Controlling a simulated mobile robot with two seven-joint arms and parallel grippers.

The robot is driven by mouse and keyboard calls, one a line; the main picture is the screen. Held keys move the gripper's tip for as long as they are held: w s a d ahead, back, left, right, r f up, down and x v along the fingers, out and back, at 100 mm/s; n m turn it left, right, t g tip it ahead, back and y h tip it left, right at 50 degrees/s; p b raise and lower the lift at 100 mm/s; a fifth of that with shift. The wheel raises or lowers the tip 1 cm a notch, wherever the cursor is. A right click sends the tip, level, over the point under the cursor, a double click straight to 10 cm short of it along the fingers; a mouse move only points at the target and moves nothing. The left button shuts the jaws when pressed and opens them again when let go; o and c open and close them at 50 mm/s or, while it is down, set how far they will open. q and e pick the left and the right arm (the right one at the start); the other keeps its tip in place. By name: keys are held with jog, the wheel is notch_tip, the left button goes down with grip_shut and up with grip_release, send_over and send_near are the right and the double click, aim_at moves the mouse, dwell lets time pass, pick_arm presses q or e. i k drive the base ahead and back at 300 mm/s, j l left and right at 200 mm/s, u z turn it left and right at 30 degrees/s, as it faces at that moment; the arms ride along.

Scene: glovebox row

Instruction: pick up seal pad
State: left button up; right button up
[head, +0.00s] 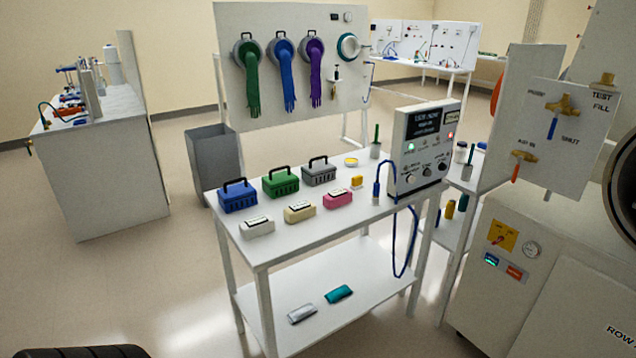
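No object in the head view is clearly marked as the seal pad, and I cannot tell which one it is. Small pad-like blocks stand along the front of the white table (300,233): a white block (256,229), a cream block (299,212) and a pink block (337,199). A small yellow piece (357,182) and a flat yellow round item (351,162) lie farther back. On the lower shelf lie a silver packet (302,314) and a teal packet (339,294). Neither of my grippers shows in the head view.
Blue (238,198), green (281,182) and grey (320,172) cases stand behind the blocks. A control box (420,148) with a blue cable stands at the table's right end. A grey bin (212,160) is behind; a large cabinet (530,250) is right.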

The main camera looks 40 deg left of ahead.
aim_at(356, 182)
jog(key=u, duration=1.2)
